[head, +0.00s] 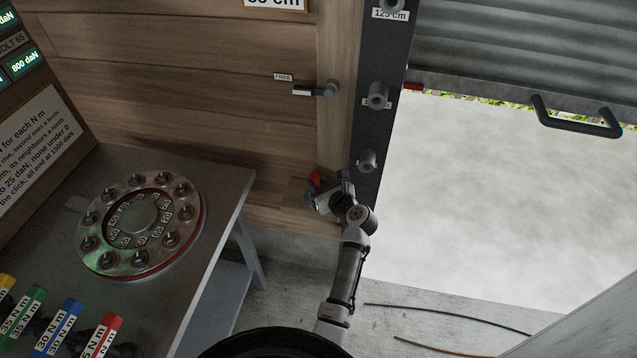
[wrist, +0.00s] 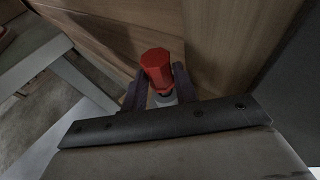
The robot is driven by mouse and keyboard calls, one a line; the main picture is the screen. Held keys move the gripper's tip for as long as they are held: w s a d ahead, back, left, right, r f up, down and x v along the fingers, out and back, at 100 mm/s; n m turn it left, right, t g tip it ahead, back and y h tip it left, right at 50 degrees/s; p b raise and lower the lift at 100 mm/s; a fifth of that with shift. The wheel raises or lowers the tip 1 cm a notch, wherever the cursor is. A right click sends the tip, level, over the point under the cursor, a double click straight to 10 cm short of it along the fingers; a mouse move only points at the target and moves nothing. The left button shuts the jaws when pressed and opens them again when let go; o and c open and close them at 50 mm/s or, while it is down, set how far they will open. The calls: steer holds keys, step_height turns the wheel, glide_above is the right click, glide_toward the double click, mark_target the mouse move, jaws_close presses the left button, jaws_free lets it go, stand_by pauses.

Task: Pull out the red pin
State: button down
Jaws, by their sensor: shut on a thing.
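The red pin (wrist: 157,66) has a faceted red head and a pale shank below it. In the wrist view it stands between the two dark fingers of my gripper (wrist: 160,88), which is shut on it. In the head view the red pin (head: 315,178) shows as a small red spot beside my gripper (head: 318,190), low against the wooden wall, left of the dark post. The lower end of the shank is hidden by the gripper, so I cannot tell how deep it sits.
A dark post (head: 368,135) with several grey knobs stands right of the wooden wall (head: 180,75). A grey lever (head: 310,91) marked FREE sits above. A raised shutter (head: 520,50) hangs at right. A table (head: 225,178) with a round dial (head: 140,226) is at left. Cables lie on the floor.

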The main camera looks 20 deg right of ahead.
steer(key=shift+f+b, duration=0.5)
steer(key=shift+f, duration=0.4)
steer(key=c, duration=1)
jaws_free()
steer(key=shift+s, duration=0.1)
steer(key=b+v, duration=0.2)
steer(key=v, duration=1.1)
steer(key=shift+s+r, duration=0.2)
steer(key=shift+s, duration=0.1)
